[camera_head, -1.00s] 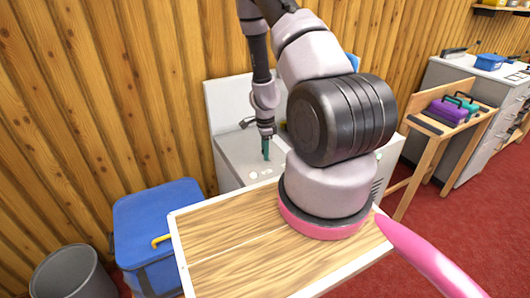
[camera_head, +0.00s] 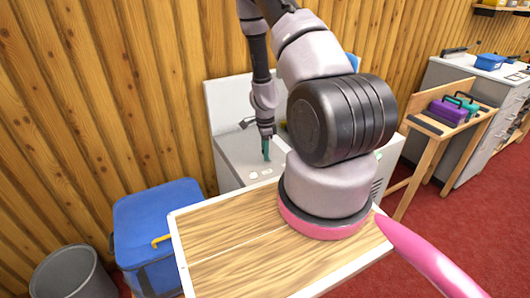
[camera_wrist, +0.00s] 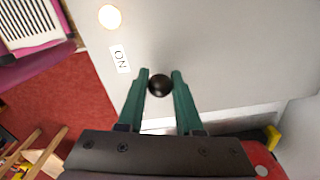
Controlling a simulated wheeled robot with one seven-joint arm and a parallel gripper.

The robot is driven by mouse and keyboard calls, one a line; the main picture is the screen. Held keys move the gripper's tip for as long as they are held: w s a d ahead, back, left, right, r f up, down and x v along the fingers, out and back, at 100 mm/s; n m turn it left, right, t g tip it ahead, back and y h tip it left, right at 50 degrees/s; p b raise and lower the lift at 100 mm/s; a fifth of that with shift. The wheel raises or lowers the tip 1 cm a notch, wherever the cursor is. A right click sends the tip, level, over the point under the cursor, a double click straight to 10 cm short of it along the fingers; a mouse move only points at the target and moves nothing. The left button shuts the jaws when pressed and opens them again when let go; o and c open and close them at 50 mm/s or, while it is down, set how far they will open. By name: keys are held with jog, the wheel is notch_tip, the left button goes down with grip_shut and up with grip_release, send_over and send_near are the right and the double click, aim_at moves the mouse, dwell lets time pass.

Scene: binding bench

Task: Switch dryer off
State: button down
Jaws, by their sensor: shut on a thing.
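The dryer is a pale grey-white cabinet (camera_head: 236,160) with a raised back panel, standing against the wood wall behind my arm. The wrist view shows its flat grey surface (camera_wrist: 220,50) close up. A black round knob (camera_wrist: 159,85) sits between the green fingertips of my gripper (camera_wrist: 160,82), which are shut on it. A small white label (camera_wrist: 120,58) reading ON is left of the knob, and a bright cream round lamp (camera_wrist: 110,17) is beyond the label. In the head view my gripper (camera_head: 266,152) points down at the dryer's top; the knob is hidden there.
A wood-topped surface with a white edge (camera_head: 205,274) lies in front. A blue bin (camera_head: 155,220) and a grey wastebasket (camera_head: 72,275) stand at left. A wooden stand (camera_head: 445,140) with purple and teal cases is at right. Red floor (camera_head: 460,215) is clear there.

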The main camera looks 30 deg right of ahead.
dwell(0.3)
jog(key=shift+w+d+r+y, duration=0.1)
jog(key=shift+d+r+y, duration=0.05)
jog(key=shift+d+y, duration=0.45)
jog(key=y, duration=0.1)
jog(key=d+y, duration=0.1)
jog(key=y, duration=0.1)
jog(key=shift+d, duration=0.25)
jog(key=shift+d+y, duration=0.55)
jog(key=shift+y, duration=0.6)
jog(key=shift+d+y, duration=0.55)
jog(key=shift+y, duration=0.6)
jog(key=c, duration=0.6)
grip_release()
jog(key=v, duration=1)
jog(key=shift+w+d, duration=0.15)
jog(key=shift+d, duration=0.25)
jog(key=shift+r, duration=0.15)
